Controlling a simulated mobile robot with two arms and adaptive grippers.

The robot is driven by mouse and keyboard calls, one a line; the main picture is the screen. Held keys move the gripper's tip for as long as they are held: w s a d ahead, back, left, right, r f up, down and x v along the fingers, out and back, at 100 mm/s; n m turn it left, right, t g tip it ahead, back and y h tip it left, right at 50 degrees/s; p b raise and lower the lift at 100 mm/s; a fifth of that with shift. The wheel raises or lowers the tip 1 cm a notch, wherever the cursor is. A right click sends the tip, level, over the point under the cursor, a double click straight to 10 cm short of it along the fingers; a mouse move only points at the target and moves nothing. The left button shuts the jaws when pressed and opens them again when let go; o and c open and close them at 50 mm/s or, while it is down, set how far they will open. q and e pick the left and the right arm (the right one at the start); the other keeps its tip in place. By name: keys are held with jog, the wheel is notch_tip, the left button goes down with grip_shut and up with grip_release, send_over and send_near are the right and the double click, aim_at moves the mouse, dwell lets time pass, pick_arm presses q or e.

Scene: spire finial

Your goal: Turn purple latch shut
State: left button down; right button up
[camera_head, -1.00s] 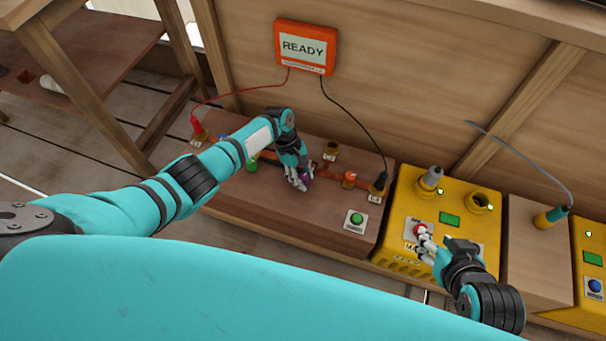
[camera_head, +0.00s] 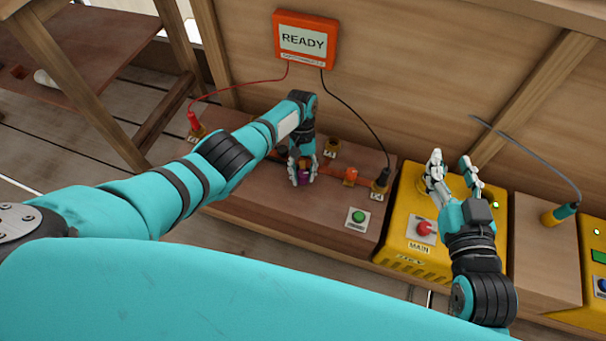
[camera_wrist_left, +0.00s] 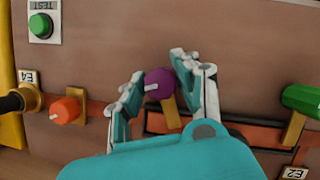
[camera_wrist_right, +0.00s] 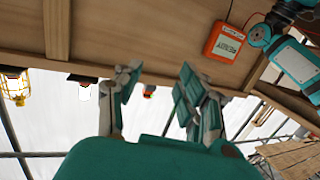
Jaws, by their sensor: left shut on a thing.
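The purple latch (camera_head: 303,180) is on the brown bench box (camera_head: 240,205). In the left wrist view the purple latch (camera_wrist_left: 160,84) has a round knob with a white mark pointing left, and a brass bar slanting down below it. My left gripper (camera_head: 303,168) has its fingers on both sides of the knob and is shut on it; its fingertips show in the left wrist view (camera_wrist_left: 158,68). The head view partly hides the latch behind the fingers. My right gripper (camera_head: 452,163) is open and empty, raised over the yellow MAIN box (camera_head: 405,240).
An orange knob (camera_wrist_left: 66,110) and a green knob (camera_wrist_left: 302,99) flank the latch. A green TEST button (camera_head: 358,216) is at the front. Red and black cables run from the READY display (camera_head: 305,40) to the box. A red knob (camera_head: 424,228) is on the yellow box.

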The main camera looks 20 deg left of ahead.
pick_arm(q)
jog(key=shift+m+y, duration=0.5)
jog(key=shift+m, duration=0.7)
jog(key=shift+m+y+b, duration=0.35)
jog(key=shift+m+y, duration=0.05)
jog(key=shift+m, duration=0.6)
pick_arm(e)
jog(key=shift+w+a+r+t+y, duration=0.1)
jog(key=shift+a+r+t+y, duration=0.1)
jog(key=shift+r+t, duration=0.6)
jog(key=shift+w+a+r+t+y, duration=0.15)
jog(key=shift+r+t, duration=0.25)
jog(key=shift+r, duration=0.7)
jog(key=shift+s+r, duration=0.1)
pick_arm(q)
jog(key=c, duration=1)
grip_release()
jog(key=shift+r, duration=0.1)
jog(key=v, duration=1.1)
jog(key=shift+w+r, duration=0.25)
jog(key=shift+r, duration=0.1)
jog(key=shift+f, duration=0.1)
